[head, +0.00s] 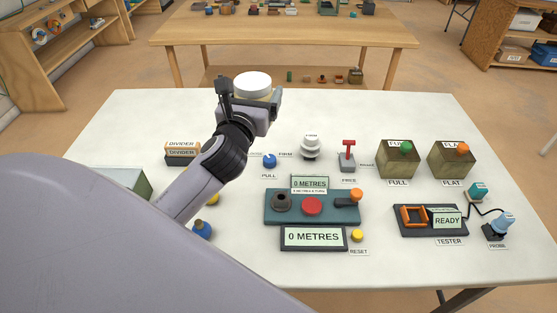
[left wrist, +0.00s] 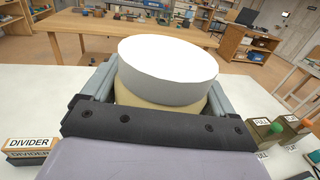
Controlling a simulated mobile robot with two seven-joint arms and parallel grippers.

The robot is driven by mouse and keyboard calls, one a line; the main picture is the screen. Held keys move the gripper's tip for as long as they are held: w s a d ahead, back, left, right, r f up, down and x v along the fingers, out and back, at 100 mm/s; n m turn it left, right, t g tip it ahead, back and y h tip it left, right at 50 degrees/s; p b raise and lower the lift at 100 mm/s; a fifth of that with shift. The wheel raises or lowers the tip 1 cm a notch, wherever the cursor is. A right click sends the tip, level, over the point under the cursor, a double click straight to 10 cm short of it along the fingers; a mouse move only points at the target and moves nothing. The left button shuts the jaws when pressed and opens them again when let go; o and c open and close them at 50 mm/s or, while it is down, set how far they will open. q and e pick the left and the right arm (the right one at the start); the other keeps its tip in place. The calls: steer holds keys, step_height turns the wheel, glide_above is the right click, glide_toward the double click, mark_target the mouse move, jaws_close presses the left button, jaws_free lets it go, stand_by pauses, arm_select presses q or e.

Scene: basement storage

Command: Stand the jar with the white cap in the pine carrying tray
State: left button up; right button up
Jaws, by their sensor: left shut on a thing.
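The jar with the white cap (head: 253,84) is held up above the far part of the white table, cap upward. In the left wrist view its white cap (left wrist: 168,70) and a tan band of its body show between the fingers. The rest of the jar is hidden behind the gripper. My left gripper (head: 250,100) is shut on the jar, and it also shows in the left wrist view (left wrist: 150,110). My right gripper is not in view. I cannot make out a pine carrying tray in either view.
The white table (head: 400,115) holds a divider stand (head: 182,154), a teal control panel (head: 312,207), two boxes labelled FULL (head: 398,165) and FLAT (head: 452,162), and a tester (head: 430,221). A green-grey box (head: 128,184) is partly behind my arm. A wooden workbench (head: 285,35) stands beyond.

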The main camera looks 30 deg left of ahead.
arm_select(q)
steer(key=f+b, duration=0.3)
steer(key=f, duration=0.3)
steer(key=f+b, duration=0.2)
steer(key=f, duration=0.4)
steer(key=f+b, duration=0.3)
steer(key=f, duration=0.4)
steer(key=shift+w+a+b, duration=0.15)
steer(key=shift+a+b, duration=0.15)
steer(key=shift+a, duration=0.1)
steer(key=shift+f, duration=0.35)
steer(key=shift+f+b, duration=0.15)
steer(key=shift+b, duration=0.15)
steer(key=o, duration=1.1)
